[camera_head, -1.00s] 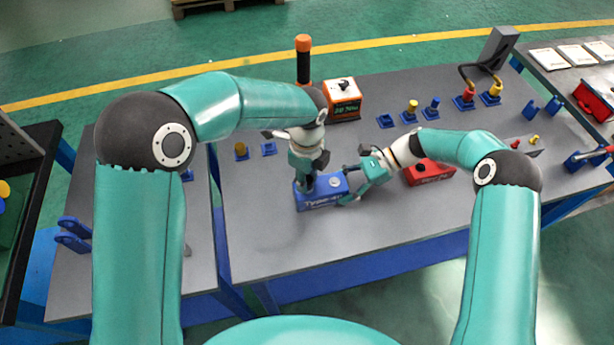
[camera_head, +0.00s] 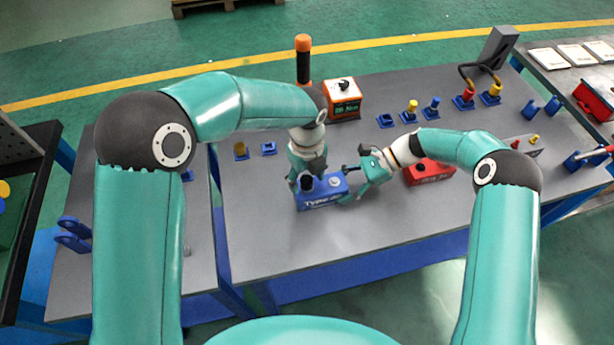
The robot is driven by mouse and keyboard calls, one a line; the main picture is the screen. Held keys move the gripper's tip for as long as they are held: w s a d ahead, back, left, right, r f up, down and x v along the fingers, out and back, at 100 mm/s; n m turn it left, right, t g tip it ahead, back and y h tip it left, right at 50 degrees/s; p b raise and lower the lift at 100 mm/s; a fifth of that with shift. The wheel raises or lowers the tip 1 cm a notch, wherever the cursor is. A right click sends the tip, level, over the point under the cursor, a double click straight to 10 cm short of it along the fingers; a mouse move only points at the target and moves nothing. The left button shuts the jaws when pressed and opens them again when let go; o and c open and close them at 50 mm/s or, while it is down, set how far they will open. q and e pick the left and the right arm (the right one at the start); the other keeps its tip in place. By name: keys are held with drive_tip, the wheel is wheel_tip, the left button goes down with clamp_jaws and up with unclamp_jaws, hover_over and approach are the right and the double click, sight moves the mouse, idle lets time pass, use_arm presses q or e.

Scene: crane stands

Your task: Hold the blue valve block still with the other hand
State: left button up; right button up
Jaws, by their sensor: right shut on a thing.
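The blue valve block (camera_head: 322,203) lies on the grey table near its middle, with white lettering on its front face. A light round knob shows on its top right and a dark round part on its top left. My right gripper (camera_head: 350,184) comes from the right and is shut on the block's right end. My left gripper (camera_head: 304,184) points down over the block's left end, at the dark part. Its fingertips are small and partly hidden, so whether they grip that part is unclear.
A red block (camera_head: 430,172) sits right of the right gripper. An orange box (camera_head: 343,99) with a display stands behind. Several small blue and yellow pegs (camera_head: 411,107) stand at the back. The table front (camera_head: 370,225) is clear.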

use_arm(q)
drive_tip(key=shift+c, duration=0.8)
